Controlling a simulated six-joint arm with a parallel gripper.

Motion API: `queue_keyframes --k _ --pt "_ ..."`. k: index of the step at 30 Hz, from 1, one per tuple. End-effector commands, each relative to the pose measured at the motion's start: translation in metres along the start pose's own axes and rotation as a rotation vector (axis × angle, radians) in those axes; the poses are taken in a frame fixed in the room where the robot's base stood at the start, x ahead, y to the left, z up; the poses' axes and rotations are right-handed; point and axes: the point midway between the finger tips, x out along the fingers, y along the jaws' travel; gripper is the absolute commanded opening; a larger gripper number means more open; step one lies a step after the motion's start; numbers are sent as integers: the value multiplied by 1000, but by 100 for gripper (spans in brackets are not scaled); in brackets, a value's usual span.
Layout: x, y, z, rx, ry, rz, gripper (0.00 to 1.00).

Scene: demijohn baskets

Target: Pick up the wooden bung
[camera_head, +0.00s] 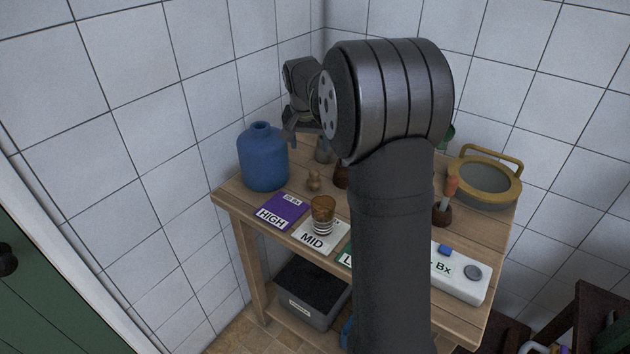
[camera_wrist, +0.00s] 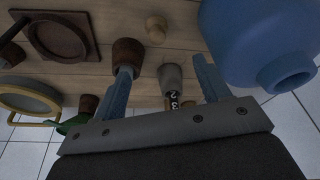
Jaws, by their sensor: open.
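A small light wooden piece with a rounded knob, which looks like the wooden bung (camera_head: 314,181), stands on the wooden table (camera_head: 283,234) behind the purple and white cards. It also shows in the wrist view (camera_wrist: 156,28), near the top edge, beyond the fingertips. My gripper (camera_wrist: 162,64) is open and empty, over the back of the table. In the wrist view a grey cylinder (camera_wrist: 171,78) appears between its fingers, and the bung lies past that. The gripper is apart from the bung. In the head view my arm hides part of the table.
A blue demijohn (camera_head: 263,160) stands left of the bung; a dark brown piece (camera_wrist: 127,53) is close on its other side. A brass-rimmed round pan (camera_head: 484,178) and a white box (camera_head: 460,278) occupy the right side.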

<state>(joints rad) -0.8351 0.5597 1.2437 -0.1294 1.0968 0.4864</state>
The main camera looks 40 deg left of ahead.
Motion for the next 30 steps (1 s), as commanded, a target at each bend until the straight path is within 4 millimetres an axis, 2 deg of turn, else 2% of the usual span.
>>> queue_keyframes --k 3,10,15,22,30 --pt "29 1 1 0 -4 2 69" --pt "76 1 1 1 -3 1 69" --pt "93 1 0 1 0 0 69" --pt "106 3 2 2 -1 0 69" --pt "144 5 4 1 0 0 69"
